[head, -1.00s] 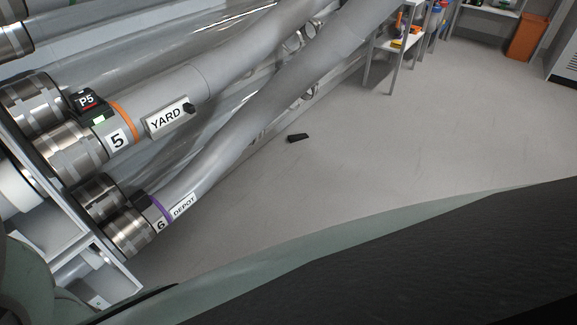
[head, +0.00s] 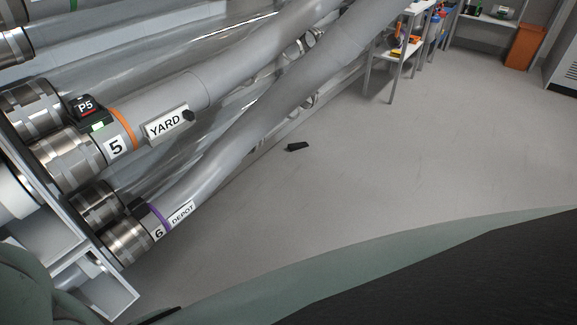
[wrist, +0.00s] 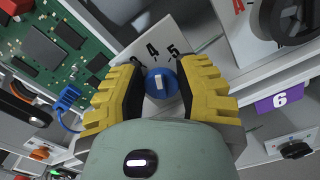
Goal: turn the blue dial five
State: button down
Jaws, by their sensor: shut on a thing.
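The blue dial (wrist: 161,83) sits in the middle of the wrist view, with a pale mark on its face. It is on a white plate (wrist: 160,112) with the numbers 4 and 5 above it; another number at the left is partly hidden. My gripper (wrist: 161,76) has its two yellow-and-black fingers on either side of the dial and is shut on it. The mark points roughly up, but I cannot tell exactly which number it lines up with. Neither dial nor gripper shows in the head view.
The head view shows tubes labelled YARD (head: 167,126) and DEPOT (head: 182,213) and open floor.

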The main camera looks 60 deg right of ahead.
jog(key=m+b, duration=0.2)
jog(key=f+m+b, duration=0.1)
jog(key=m+b, duration=0.1)
jog(key=shift+d, duration=0.25)
jog(key=shift+r+m+b, duration=0.1)
jog(key=shift+m+b, duration=1)
jog(key=c, duration=0.6)
grip_release()
jog(key=shift+w, duration=0.1)
jog(key=shift+c, duration=0.2)
jog(key=shift+a, duration=0.1)
